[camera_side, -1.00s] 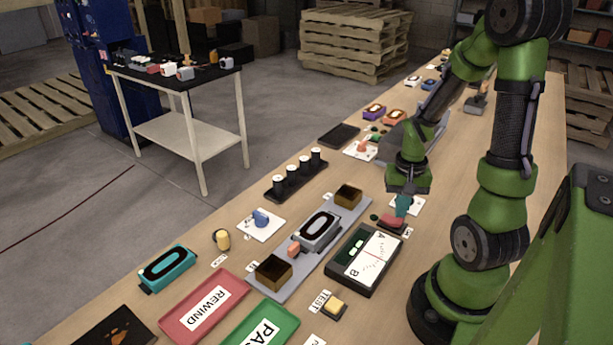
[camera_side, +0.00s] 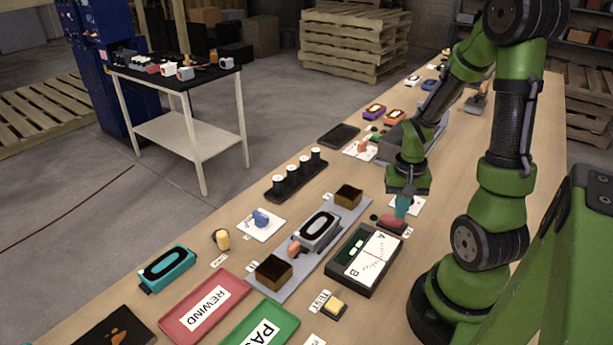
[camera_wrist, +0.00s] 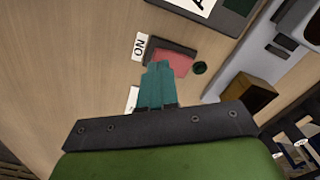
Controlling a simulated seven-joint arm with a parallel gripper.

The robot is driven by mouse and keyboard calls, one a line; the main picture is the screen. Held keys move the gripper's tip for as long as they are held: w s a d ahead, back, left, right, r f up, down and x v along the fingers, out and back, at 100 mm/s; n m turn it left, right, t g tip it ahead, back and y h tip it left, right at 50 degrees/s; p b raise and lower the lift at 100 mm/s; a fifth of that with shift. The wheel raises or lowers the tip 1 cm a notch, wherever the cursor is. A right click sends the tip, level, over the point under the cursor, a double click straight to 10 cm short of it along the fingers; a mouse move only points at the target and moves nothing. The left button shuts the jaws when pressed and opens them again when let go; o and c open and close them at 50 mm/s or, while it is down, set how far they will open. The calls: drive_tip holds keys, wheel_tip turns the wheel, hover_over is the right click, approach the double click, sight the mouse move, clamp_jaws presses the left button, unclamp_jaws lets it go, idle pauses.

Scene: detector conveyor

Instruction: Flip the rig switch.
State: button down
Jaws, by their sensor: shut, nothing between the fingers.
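A second label is partly hidden by the fingers. My gripper (camera_side: 401,213) is shut and empty, pointing down at the rocker's far end. In the wrist view the teal fingertips (camera_wrist: 158,66) overlap the rocker's edge and seem to touch it. Which way the rocker is tilted is hard to tell.
A dark green round lamp (camera_wrist: 199,67) sits beside the switch. The meter box (camera_side: 347,274) with A and B marks is close to it. A grey rail (camera_side: 330,237) carries brown blocks and a detector-like unit. A yellow TEST button (camera_side: 335,305) is nearer the front.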

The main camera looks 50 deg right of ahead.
drive_tip(key=shift+f, duration=0.75)
idle(0.3)
drive_tip(key=shift+r, duration=3.5)
drive_tip(key=shift+a, duration=0.15)
drive_tip(key=w+a+r+n+t+y, duration=0.1)
drive_tip(key=w+a+r+n+t, duration=0.1)
drive_tip(key=a+r, duration=0.5)
drive_tip(key=w+a+r+n+t+y, duration=0.1)
drive_tip(key=w+a+r+n+t, duration=0.2)
drive_tip(key=a, duration=1)
wheel_tip(320, 180, up, 5)
drive_tip(key=n+t, duration=0.2)
drive_tip(key=n, duration=0.1)
drive_tip(key=shift+r, duration=0.15)
